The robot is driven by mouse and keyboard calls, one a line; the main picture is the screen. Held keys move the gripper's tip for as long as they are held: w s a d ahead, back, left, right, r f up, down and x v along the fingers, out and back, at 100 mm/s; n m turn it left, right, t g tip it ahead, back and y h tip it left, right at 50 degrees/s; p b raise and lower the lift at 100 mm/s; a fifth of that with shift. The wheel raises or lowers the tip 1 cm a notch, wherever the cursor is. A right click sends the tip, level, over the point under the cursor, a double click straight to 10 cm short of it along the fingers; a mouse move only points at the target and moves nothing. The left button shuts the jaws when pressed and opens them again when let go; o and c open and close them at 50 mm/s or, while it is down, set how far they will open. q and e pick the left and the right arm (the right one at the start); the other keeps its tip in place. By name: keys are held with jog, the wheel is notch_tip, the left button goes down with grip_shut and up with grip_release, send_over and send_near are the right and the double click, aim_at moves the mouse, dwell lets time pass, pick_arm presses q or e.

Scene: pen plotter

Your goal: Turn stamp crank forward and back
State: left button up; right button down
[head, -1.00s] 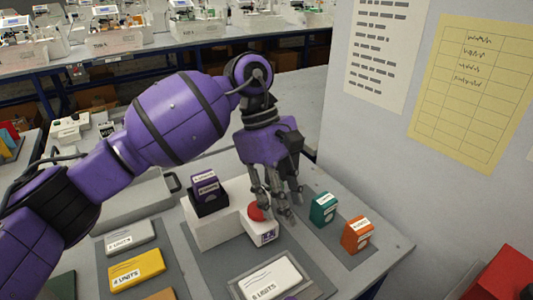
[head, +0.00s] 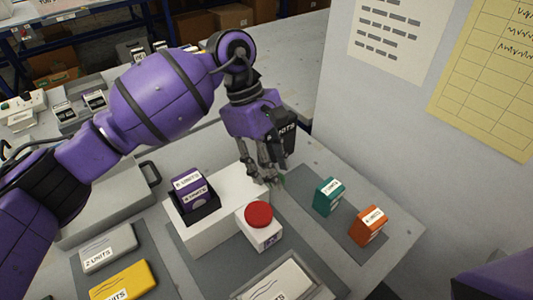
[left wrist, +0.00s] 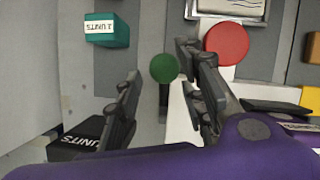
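A white stamp machine (head: 213,232) stands on a grey mat. A white box with a red round top (head: 258,214) is at its front right; the red top also shows in the left wrist view (left wrist: 227,44). A small green round knob (left wrist: 164,68) shows in the left wrist view; in the head view my fingers mostly hide it. My left gripper (head: 267,178) points down at the machine's back right side. Its fingers (left wrist: 163,98) are apart, with the knob ahead of the gap between them. I cannot tell whether they touch it. My right gripper is not in view.
A teal block (head: 329,196) and an orange block (head: 367,226) stand to the right. A black block (left wrist: 80,140) is close to my left gripper. A purple block (head: 190,190) sits in a black holder on the machine. A grey wall (head: 400,130) rises at the right.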

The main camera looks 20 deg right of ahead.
pick_arm(q)
jog(key=shift+x, duration=0.9)
grip_shut()
